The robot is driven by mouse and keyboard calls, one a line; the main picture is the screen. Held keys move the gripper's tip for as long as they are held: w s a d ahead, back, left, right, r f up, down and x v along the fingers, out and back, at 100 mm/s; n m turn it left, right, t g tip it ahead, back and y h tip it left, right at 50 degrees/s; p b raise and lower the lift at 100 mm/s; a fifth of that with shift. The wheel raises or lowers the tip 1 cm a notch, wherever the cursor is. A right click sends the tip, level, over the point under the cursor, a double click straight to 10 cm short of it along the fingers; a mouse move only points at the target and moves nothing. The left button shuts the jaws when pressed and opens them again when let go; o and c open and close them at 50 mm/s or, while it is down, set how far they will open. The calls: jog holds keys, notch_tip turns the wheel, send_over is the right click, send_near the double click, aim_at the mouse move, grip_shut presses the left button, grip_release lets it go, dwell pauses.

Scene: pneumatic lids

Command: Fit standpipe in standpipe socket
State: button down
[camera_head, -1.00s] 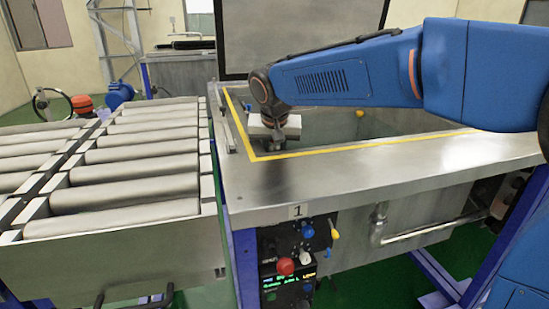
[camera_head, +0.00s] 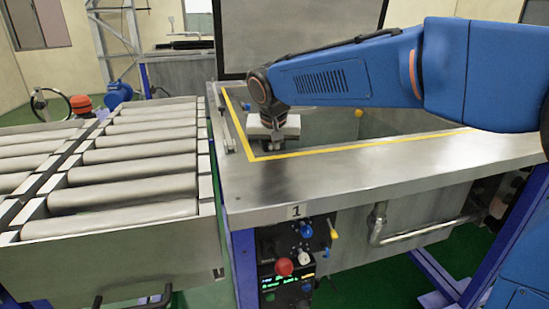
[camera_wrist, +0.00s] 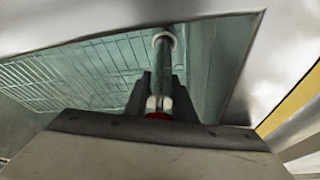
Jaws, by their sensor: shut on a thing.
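My gripper (camera_wrist: 160,88) is shut on the standpipe (camera_wrist: 163,65), a slim grey-green pipe with a red part between the two dark fingers. In the wrist view the pipe runs away from the fingers to a pale ring (camera_wrist: 164,36) in the tank, which looks like the standpipe socket. The pipe's far end overlaps this ring; I cannot tell whether it is seated inside or only in front of it. In the head view my gripper (camera_head: 275,145) is over the near left corner of the tank opening. The standpipe and socket cannot be made out there.
The tank (camera_head: 340,152) has a steel rim with yellow tape around the opening. A wire grid (camera_wrist: 60,75) shows inside it. A roller conveyor (camera_head: 130,165) stands on the left. A control panel (camera_head: 290,255) with a red button is on the front.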

jog(key=shift+s+d+f, duration=0.1)
jog(key=shift+s+f, duration=0.2)
jog(key=shift+f, duration=0.6)
jog(key=c, duration=1.4)
grip_release()
jog(key=v, duration=0.7)
jog(key=shift+r, duration=0.4)
jog(key=shift+a+r, duration=0.2)
jog(key=shift+r, duration=0.25)
notch_tip(320, 180, up, 15)
send_over(273, 149)
jog(key=s, duration=0.7)
jog(key=shift+s, duration=0.15)
jog(key=shift+s+d, duration=0.1)
